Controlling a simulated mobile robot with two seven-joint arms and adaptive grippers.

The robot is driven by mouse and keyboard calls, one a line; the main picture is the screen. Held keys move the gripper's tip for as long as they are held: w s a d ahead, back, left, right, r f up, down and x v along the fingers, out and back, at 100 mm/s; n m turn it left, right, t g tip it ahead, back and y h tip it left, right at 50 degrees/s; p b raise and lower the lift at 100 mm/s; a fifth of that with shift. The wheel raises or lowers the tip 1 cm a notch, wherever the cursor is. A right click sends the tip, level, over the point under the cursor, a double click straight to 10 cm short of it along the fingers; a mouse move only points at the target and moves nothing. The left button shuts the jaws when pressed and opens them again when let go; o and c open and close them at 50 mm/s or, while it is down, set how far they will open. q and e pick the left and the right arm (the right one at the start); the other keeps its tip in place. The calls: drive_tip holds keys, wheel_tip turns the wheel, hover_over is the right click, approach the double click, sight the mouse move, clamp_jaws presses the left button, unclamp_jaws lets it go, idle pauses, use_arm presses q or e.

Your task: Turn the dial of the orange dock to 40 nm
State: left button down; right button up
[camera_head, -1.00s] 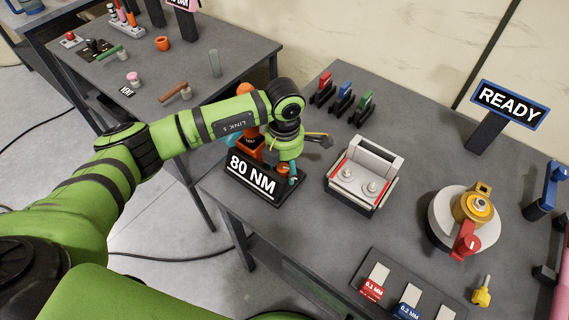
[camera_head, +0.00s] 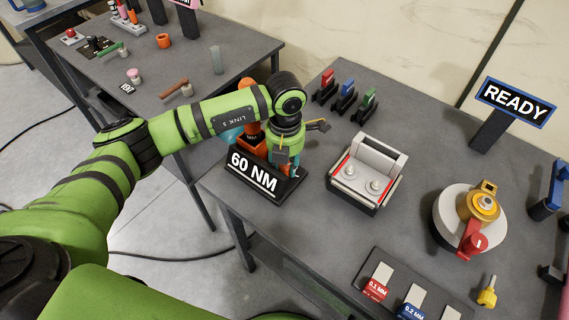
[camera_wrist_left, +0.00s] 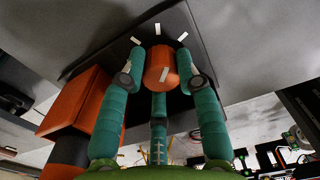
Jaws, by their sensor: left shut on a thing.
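The orange dock (camera_head: 250,134) stands at the left end of the near table, partly behind my arm. Its sign (camera_head: 253,173) reads "60 NM". My left gripper (camera_head: 288,163) reaches down over the dock's right side. In the left wrist view, the orange dial (camera_wrist_left: 159,65), a round knob with a white mark, sits between the teal fingers of my left gripper (camera_wrist_left: 161,74), which is shut on it. Several white tick marks surround the dial on a dark plate. An orange block (camera_wrist_left: 78,100) of the dock stands to its left. My right gripper is out of view.
A grey box with two round knobs (camera_head: 366,178) stands just right of the dock. Red, blue and green clips (camera_head: 344,97) stand behind it. A "READY" sign (camera_head: 515,101) and a round fixture with a red handle (camera_head: 470,220) are farther right.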

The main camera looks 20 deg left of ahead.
use_arm(q)
drive_tip(key=shift+w+d+r, duration=0.1)
drive_tip(key=shift+d+r, duration=0.05)
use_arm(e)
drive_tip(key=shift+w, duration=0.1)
use_arm(q)
drive_tip(key=c, duration=0.9)
unclamp_jaws()
drive_tip(key=shift+w, duration=0.1)
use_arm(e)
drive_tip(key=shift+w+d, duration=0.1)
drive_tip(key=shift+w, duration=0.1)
use_arm(q)
drive_tip(key=shift+f, duration=0.2)
wheel_tip(320, 180, up, 8)
drive_tip(key=shift+r, duration=0.15)
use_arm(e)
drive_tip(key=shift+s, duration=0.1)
